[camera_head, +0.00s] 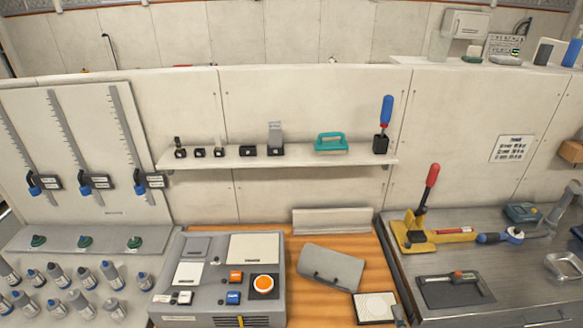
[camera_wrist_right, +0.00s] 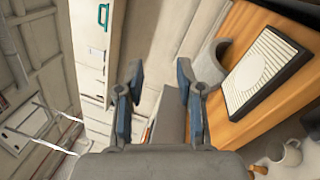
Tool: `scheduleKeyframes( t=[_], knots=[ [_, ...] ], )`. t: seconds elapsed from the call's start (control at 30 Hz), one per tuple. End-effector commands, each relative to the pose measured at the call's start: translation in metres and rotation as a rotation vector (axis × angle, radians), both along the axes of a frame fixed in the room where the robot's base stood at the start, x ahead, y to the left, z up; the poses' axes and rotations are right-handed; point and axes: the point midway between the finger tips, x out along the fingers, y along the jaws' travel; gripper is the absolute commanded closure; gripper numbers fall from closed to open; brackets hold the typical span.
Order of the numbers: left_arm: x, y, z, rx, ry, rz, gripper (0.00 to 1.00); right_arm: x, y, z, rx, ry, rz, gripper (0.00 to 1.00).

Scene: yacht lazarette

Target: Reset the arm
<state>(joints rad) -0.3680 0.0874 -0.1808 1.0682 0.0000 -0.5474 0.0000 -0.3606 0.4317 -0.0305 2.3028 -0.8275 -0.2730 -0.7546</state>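My right gripper (camera_wrist_right: 159,80) shows in the right wrist view, with its two dark blue-grey fingers spread apart and nothing held between them. Beyond the fingers are the orange wooden bench top and pale panels. I cannot make out its fingers clearly in the head view. My left gripper is in neither view. The wooden bench top (camera_head: 300,305) holds a grey control box (camera_head: 208,303) with orange and blue buttons, a grey folded pouch (camera_head: 331,268) and a pale pad (camera_head: 375,307).
A wall shelf (camera_head: 300,160) carries small black blocks, a teal handled item (camera_head: 330,142) and a blue-handled tool (camera_head: 386,112). Several bottles stand at the lower left. The right metal bench holds a yellow base with a red-handled lever (camera_head: 428,187) and a dark tray (camera_head: 453,290).

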Motion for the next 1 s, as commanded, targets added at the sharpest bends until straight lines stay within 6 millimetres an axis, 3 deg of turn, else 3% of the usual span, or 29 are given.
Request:
scheduleKeyframes(
  t=[0.1, 0.17, 0.2, 0.3, 0.4, 0.67, 0.87, 1.0],
  knots=[
    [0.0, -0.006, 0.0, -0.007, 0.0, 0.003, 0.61, -0.025, -0.024, -0.067, 0.539, 0.265, -0.227, 0.63],
    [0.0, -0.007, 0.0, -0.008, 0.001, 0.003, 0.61, -0.046, -0.026, -0.104, 0.774, 0.398, -0.344, 0.63],
    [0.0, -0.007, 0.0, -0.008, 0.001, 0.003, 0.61, -0.062, -0.023, -0.126, 0.906, 0.48, -0.417, 0.63],
    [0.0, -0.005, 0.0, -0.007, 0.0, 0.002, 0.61, -0.099, -0.007, -0.168, 1.154, 0.653, -0.574, 0.63],
    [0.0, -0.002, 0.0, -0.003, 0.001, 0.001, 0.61, -0.134, 0.012, -0.195, 1.323, 0.795, -0.707, 0.63],
    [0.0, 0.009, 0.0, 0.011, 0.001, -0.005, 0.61, -0.217, 0.066, -0.227, 1.586, 1.108, -1.004, 0.63],
    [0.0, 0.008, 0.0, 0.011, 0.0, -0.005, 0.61, -0.21, 0.07, -0.294, 1.576, 1.14, -1.044, 0.63],
    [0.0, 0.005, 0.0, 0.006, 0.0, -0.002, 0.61, -0.209, 0.071, -0.35, 1.563, 1.155, -1.061, 0.63]
  ],
)
